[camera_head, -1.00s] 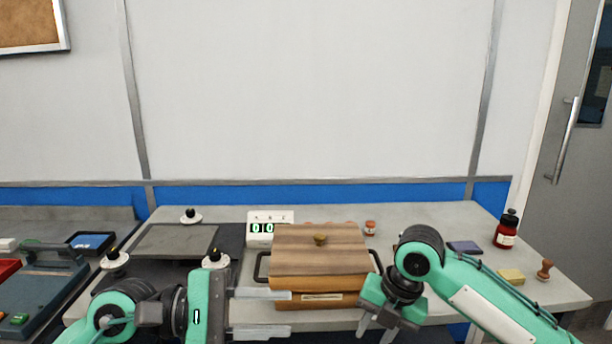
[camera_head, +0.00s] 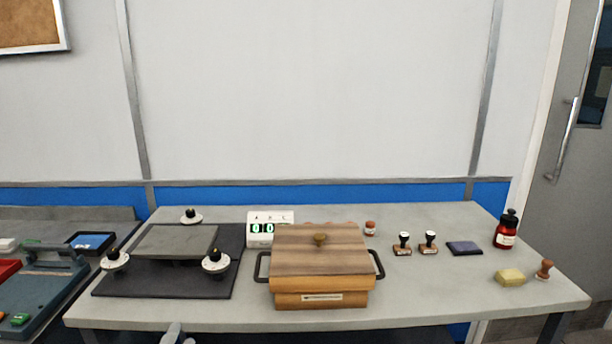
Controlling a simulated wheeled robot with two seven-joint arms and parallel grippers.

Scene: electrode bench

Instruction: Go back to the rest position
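Only a small grey tip of my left gripper (camera_head: 176,335) shows at the bottom edge, below and in front of the bench's front edge. Most of it is cut off by the frame, so its opening cannot be made out. Nothing is seen held in the visible part. My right gripper is out of view. The wooden box (camera_head: 318,285) with a lid, a round knob and dark side handles stands shut at the middle of the bench (camera_head: 210,312). No gripper is near it.
A dark mat carries a grey plate (camera_head: 172,241) and several round knobs. A digital display (camera_head: 264,230) stands behind the box. Two stamps (camera_head: 403,245), a dark pad (camera_head: 464,248), a yellow block (camera_head: 510,277) and a red bottle (camera_head: 506,232) are at right.

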